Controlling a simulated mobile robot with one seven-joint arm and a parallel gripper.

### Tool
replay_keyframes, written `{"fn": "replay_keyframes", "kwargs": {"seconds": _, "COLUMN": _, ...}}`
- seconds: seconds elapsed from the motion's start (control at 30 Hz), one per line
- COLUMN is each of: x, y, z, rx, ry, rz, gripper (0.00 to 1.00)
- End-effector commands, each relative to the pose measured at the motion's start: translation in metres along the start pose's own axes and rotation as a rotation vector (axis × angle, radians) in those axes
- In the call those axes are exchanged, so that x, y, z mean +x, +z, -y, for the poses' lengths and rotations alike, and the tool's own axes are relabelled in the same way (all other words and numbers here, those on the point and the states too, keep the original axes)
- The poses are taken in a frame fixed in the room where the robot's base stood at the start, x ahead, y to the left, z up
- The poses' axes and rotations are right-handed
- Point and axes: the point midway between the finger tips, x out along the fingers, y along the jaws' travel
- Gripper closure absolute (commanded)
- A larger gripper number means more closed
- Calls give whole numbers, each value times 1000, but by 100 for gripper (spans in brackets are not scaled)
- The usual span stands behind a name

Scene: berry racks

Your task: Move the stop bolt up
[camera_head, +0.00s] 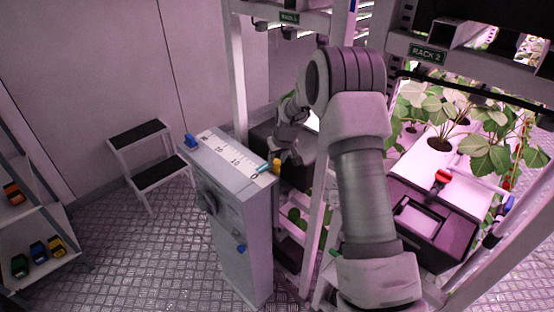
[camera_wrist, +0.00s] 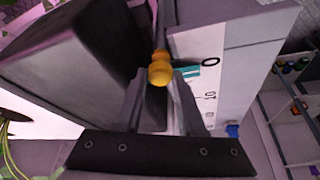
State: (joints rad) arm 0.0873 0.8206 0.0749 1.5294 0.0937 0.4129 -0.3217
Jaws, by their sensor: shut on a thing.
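The stop bolt shows as a yellow-orange knob (camera_head: 277,166) at the near right edge of the grey cabinet's top, beside a white numbered scale (camera_head: 234,157). A teal marker (camera_head: 263,168) lies next to it at the low end of the scale. In the wrist view the knob (camera_wrist: 159,70) sits between my two fingers, and the scale (camera_wrist: 209,75) and teal marker (camera_wrist: 188,71) show to its right. My gripper (camera_wrist: 160,84) is shut on the knob. In the head view my gripper (camera_head: 287,157) is partly hidden, and the bolt's shaft is hard to see.
The grey cabinet (camera_head: 242,235) has blue knobs at its top back corner and side. A dark box (camera_head: 265,147) stands close behind my gripper. Rack posts and plants are at right. A step stool (camera_head: 150,150) and shelf (camera_head: 45,262) are at left, with open floor between.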

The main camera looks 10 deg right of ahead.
Motion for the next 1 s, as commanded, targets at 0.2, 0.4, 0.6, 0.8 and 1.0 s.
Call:
{"fn": "replay_keyframes", "kwargs": {"seconds": 0.2, "x": 0, "y": 0, "z": 0, "rx": 0, "ry": 0, "rz": 0, "gripper": 100}}
{"fn": "replay_keyframes", "kwargs": {"seconds": 0.4, "x": 0, "y": 0, "z": 0, "rx": 0, "ry": 0, "rz": 0, "gripper": 100}}
{"fn": "replay_keyframes", "kwargs": {"seconds": 0.6, "x": -4, "y": -2, "z": 0, "rx": 0, "ry": 0, "rz": -1, "gripper": 100}}
{"fn": "replay_keyframes", "kwargs": {"seconds": 0.8, "x": -32, "y": -14, "z": 0, "rx": 0, "ry": 1, "rz": -4, "gripper": 100}}
{"fn": "replay_keyframes", "kwargs": {"seconds": 1.0, "x": -42, "y": -18, "z": 0, "rx": 0, "ry": 0, "rz": -2, "gripper": 100}}
